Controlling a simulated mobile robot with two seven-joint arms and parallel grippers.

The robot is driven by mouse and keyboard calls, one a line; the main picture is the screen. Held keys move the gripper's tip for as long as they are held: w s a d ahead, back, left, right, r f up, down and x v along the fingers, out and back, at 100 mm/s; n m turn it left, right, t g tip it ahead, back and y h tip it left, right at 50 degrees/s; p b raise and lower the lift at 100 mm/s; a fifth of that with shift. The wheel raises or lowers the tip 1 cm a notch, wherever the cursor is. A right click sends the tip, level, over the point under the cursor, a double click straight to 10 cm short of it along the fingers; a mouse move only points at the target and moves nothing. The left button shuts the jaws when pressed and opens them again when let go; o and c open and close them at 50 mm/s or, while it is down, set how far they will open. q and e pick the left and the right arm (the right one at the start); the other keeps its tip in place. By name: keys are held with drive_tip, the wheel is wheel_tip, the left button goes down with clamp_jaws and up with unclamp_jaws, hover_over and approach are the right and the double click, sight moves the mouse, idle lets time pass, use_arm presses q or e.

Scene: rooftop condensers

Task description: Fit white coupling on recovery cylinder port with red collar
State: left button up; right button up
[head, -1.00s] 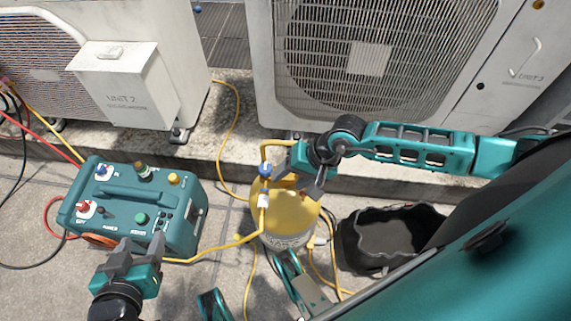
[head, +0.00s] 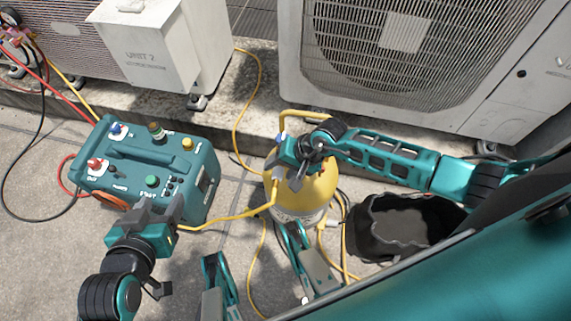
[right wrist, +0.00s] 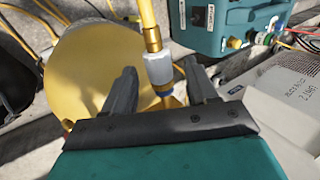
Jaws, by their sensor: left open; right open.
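The yellow recovery cylinder (head: 318,190) stands upright on the ground, and it also fills the left of the right wrist view (right wrist: 90,75). The white coupling (right wrist: 158,68), on the end of a yellow hose (right wrist: 148,20), lies between the spread fingers of my right gripper (right wrist: 160,76), with gaps to both. A blue ring (right wrist: 163,93) and brass fitting show just below the coupling; I cannot tell whether they are joined. No red collar can be made out. In the head view my right gripper (head: 287,182) largely covers the fittings. My left gripper (head: 160,208) is open and empty beside the teal machine.
The teal recovery machine (head: 150,165) has several coloured knobs and ports. A black open bag (head: 378,245) sits right of the cylinder. Condenser units (head: 395,60) stand behind on a concrete ledge. Yellow hoses (head: 235,216) cross the paving.

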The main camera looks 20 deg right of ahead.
clamp_jaws()
idle(0.8)
